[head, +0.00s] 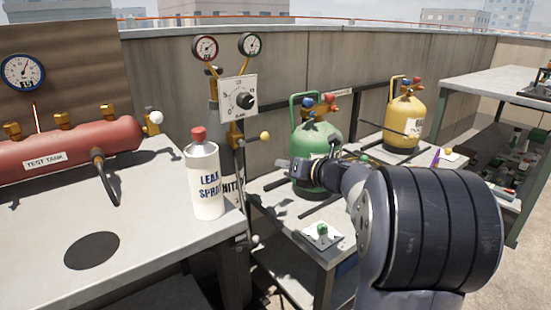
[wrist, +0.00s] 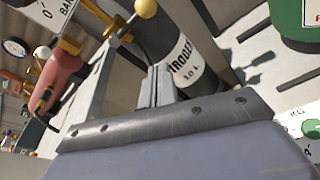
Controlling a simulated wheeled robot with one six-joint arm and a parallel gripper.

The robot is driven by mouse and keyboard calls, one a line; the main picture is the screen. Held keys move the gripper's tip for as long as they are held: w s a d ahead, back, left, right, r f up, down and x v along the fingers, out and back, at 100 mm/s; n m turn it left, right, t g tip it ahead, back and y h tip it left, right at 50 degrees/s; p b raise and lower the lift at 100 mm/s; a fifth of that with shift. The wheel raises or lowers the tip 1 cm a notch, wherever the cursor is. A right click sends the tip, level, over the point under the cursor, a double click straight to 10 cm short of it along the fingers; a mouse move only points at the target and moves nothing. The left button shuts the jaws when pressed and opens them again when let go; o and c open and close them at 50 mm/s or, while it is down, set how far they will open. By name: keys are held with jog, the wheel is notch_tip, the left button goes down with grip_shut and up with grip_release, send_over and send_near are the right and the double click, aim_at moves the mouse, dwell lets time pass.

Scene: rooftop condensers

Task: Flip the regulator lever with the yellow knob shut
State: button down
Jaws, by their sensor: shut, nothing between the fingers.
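The regulator lever's yellow knob (head: 265,137) sticks out to the right of a brass valve body (head: 236,134) under a white dial panel, its stem roughly level. In the wrist view the yellow knob (wrist: 145,8) is at the top edge, beyond the fingertips. My gripper (head: 293,170) is below and right of the knob, in front of the green cylinder, apart from the lever. In the wrist view my gripper (wrist: 156,72) shows its fingers together and empty, with the grey nitrogen cylinder (wrist: 188,62) behind them.
A leak spray bottle (head: 205,180) stands on the left bench near the regulator. A red test tank (head: 70,145) with a white knob (head: 156,117) lies farther left. Green (head: 316,142) and yellow (head: 404,122) cylinders stand right. Two gauges (head: 206,48) top the regulator.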

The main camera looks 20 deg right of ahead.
jog(key=v, duration=0.3)
jog(key=shift+s+d+r+p, duration=0.1)
jog(key=shift+s+d+p, duration=0.05)
jog(key=shift+s+p, duration=0.2)
jog(key=shift+w, duration=0.1)
